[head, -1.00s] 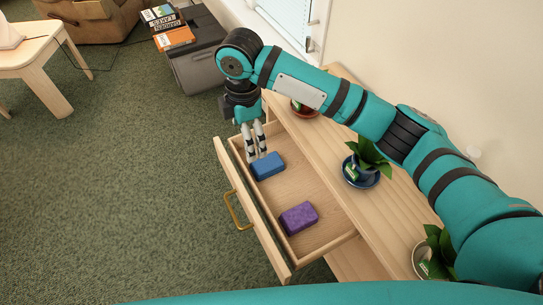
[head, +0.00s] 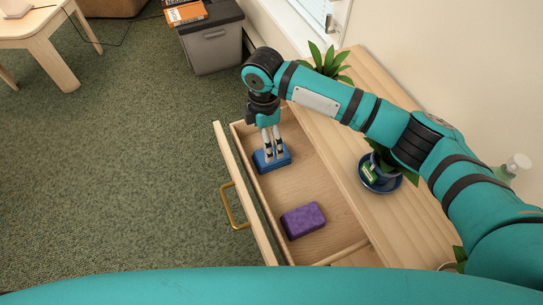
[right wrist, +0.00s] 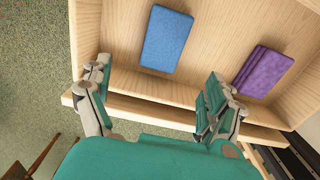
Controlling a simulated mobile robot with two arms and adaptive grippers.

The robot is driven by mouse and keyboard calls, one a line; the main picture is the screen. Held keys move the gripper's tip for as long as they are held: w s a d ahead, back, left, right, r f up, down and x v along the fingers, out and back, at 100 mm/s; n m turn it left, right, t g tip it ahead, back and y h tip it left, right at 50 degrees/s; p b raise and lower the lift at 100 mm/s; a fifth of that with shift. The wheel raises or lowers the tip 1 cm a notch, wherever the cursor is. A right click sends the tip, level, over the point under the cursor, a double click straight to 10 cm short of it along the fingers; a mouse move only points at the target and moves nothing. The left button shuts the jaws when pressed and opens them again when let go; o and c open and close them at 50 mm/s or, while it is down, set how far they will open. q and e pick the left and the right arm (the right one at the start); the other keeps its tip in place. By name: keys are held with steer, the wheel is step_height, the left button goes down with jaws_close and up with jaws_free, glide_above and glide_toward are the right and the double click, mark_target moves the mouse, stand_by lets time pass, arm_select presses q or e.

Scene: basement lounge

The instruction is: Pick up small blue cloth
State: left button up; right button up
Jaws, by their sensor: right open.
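A small folded blue cloth (head: 284,160) lies flat at the far end of an open wooden drawer (head: 293,186). It also shows in the right wrist view (right wrist: 166,39) as a whole rectangle. My right gripper (head: 272,153) points down over the cloth, and its fingertips overlap the cloth in the head view. In the right wrist view my right gripper (right wrist: 155,85) is open and empty, with the cloth beyond the gap between its fingers. I cannot tell its exact height above the cloth. My left gripper is not in view.
A folded purple cloth (head: 303,219) lies nearer in the same drawer. The drawer front has a brass handle (head: 230,208). Beside the drawer, the cabinet top (head: 352,112) holds a blue-potted plant (head: 368,173) and another plant (head: 326,62). A grey bin (head: 215,48) stands beyond.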

mark_target(262, 167)
step_height(262, 167, down, 3)
steer(key=shift+w+f, duration=0.1)
steer(key=shift+f, duration=0.05)
steer(key=shift+d+f, duration=0.15)
steer(key=shift+f, duration=2.95)
steer(key=c, duration=1.3)
